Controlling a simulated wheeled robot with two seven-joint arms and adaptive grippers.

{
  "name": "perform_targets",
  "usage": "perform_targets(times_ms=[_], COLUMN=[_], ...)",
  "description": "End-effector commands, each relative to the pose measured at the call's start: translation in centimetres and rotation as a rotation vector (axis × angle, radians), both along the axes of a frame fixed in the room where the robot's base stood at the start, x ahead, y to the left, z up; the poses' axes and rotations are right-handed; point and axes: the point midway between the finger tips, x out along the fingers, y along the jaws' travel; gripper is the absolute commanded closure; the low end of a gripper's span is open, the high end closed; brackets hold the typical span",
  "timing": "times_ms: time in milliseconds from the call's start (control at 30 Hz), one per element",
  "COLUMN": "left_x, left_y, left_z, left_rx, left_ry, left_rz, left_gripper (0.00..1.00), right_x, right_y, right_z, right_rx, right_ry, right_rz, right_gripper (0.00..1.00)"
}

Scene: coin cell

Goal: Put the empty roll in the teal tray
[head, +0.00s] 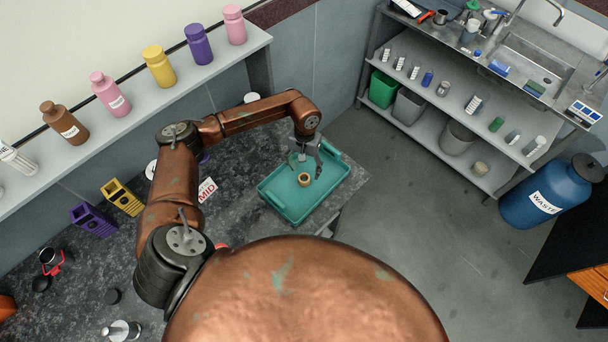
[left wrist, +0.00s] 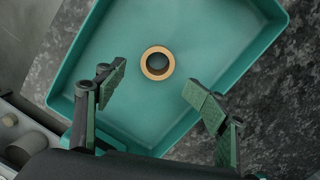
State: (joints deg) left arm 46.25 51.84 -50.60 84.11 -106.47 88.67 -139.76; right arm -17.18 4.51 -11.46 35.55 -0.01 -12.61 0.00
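The teal tray (head: 279,205) lies on the dark stone counter in the head view, and its floor and walls fill much of the left wrist view (left wrist: 106,37). The empty roll (head: 304,180), a short tan ring with a dark hole, shows inside the tray; in the left wrist view the roll (left wrist: 146,66) appears end-on on the tray floor. My left gripper (head: 306,163) is above the tray, pointing down. In the left wrist view its fingers (left wrist: 152,92) are spread wide, with the roll beyond them and apart from them. My right gripper is not in view.
A card marked MID (head: 207,190) lies on the counter left of the tray. Yellow (head: 122,197) and purple (head: 92,220) racks stand farther left. Several bottles line a shelf above. The tray is near the counter's right end, with open floor beyond.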

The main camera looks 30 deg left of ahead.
Motion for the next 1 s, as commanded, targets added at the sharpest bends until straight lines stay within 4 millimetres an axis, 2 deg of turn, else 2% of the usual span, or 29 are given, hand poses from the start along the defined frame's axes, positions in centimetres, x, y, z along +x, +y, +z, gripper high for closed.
perform_targets(times_ms=[200, 400, 567, 867, 1000], left_x=[0.7, 1.0, 1.0, 1.0, 0.9], left_y=[0.3, 0.4, 0.4, 0.4, 0.6], left_z=[4.6, 7.3, 8.0, 8.0, 8.0], left_rx=[0.001, 0.001, 0.001, 0.0, 0.0], left_ry=[-0.004, -0.003, 0.0, 0.0, 0.0], left_rz=[0.0, 0.0, -0.001, 0.0, 0.003], left_gripper=[0.37, 0.37, 0.37, 0.37, 0.37], right_x=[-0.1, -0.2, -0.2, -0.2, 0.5], right_y=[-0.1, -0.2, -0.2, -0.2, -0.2], right_z=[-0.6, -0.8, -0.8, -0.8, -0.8], right_rx=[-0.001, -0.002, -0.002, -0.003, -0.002], right_ry=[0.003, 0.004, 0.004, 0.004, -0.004], right_rz=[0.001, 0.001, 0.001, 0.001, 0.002], right_gripper=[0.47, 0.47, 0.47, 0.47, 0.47])
